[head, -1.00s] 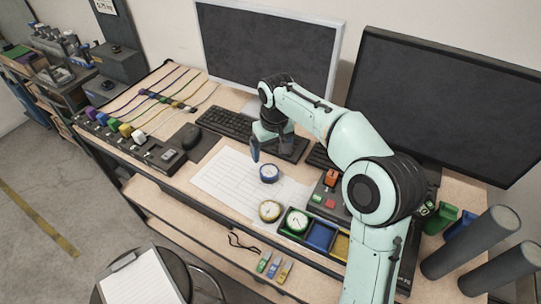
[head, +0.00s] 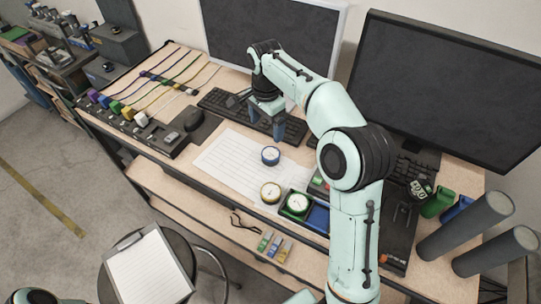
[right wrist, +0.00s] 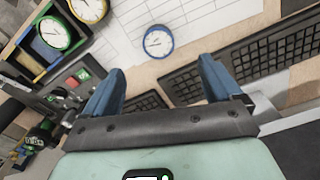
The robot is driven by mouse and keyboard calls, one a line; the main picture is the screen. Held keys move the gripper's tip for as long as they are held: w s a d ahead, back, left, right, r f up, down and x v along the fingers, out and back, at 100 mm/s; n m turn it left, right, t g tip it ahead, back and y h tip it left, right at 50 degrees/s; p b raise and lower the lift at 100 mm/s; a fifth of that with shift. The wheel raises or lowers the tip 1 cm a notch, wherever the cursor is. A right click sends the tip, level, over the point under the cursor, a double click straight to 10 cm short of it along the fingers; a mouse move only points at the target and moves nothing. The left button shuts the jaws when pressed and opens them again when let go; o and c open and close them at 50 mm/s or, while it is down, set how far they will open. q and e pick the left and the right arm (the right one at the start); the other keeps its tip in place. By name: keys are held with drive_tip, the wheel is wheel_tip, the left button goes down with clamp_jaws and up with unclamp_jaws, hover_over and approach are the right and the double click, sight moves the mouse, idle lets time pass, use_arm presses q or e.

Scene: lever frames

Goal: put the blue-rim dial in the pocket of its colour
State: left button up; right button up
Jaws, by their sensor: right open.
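The blue-rim dial (head: 270,156) lies face up on the white gridded sheet; the right wrist view also shows it (right wrist: 158,41), just beyond the fingers. My right gripper (head: 267,124) is open and empty, on the keyboard side of the dial and apart from it. Its two blue fingers (right wrist: 161,66) show in the right wrist view. The blue pocket (head: 319,217) is empty where it shows, beside the green pocket that holds a green-rim dial (head: 297,203). My arm hides part of the pocket tray in the head view. My left gripper is not in view.
A yellow-rim dial (head: 270,192) lies near the green pocket. The keyboard (head: 225,103) and monitors stand behind. Coloured cables and a mouse (head: 194,121) are at left. The sheet (head: 232,158) left of the blue-rim dial is clear.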

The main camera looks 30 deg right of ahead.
drive_tip(key=b, duration=0.1)
hover_over(269, 154)
drive_tip(key=f, duration=0.6)
drive_tip(key=shift+s+a+f, duration=0.1)
drive_tip(key=shift+a+f, duration=0.15)
drive_tip(key=shift+f, duration=0.5)
drive_tip(key=f, duration=0.5)
drive_tip(key=shift+d, duration=0.25)
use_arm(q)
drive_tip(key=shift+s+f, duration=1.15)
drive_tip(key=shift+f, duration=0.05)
use_arm(e)
drive_tip(key=shift+c, duration=0.3)
drive_tip(key=shift+r, duration=0.1)
drive_tip(key=c, duration=1.2)
